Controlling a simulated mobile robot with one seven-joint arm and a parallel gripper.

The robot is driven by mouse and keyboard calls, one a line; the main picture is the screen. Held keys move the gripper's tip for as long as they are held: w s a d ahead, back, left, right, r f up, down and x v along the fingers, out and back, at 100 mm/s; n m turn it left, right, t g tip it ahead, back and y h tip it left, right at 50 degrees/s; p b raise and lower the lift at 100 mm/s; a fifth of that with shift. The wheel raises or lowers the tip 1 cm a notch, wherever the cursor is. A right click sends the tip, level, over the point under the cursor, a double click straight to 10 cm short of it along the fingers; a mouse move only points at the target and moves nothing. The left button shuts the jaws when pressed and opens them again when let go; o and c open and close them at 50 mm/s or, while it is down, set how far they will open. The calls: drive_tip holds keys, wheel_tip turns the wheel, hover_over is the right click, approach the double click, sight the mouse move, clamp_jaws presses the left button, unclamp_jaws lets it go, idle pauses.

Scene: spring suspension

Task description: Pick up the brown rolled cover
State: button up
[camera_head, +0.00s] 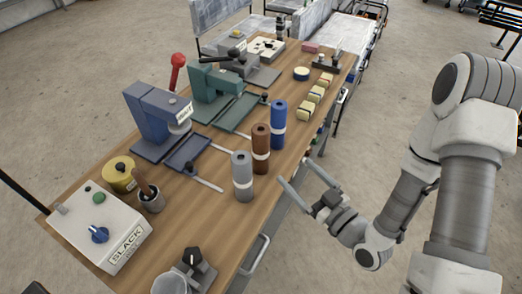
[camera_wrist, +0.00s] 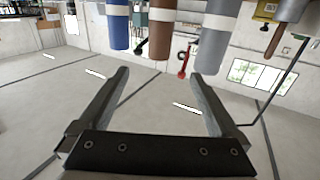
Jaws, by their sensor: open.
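The brown rolled cover (camera_head: 261,136) stands upright on the wooden workbench (camera_head: 222,220), with a pale band around its middle. It is between a grey roll (camera_head: 242,168) and a blue roll (camera_head: 278,118). My gripper (camera_head: 296,172) is open and empty, beside the bench's right edge and apart from the rolls. In the wrist view, which looks upside down, the brown roll (camera_wrist: 160,38) hangs from the top edge, beyond my open fingers (camera_wrist: 160,75) and roughly between their tips. Its base is cut off there.
The blue roll (camera_wrist: 117,32) and grey roll (camera_wrist: 213,45) closely flank the brown one. A blue press (camera_head: 155,118) and a green press (camera_head: 213,85) stand behind. Yellowish blocks (camera_head: 306,112) lie farther along. A white control box (camera_head: 103,225) and dark cup (camera_head: 151,201) are at left.

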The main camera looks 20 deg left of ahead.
sight(266, 140)
drive_tip(key=b+x, duration=1.1)
drive_tip(key=b, duration=0.3)
drive_tip(key=shift+b+x, duration=0.4)
drive_tip(key=shift+x, duration=2.65)
drive_tip(key=shift+w+d+r, duration=0.1)
clamp_jaws()
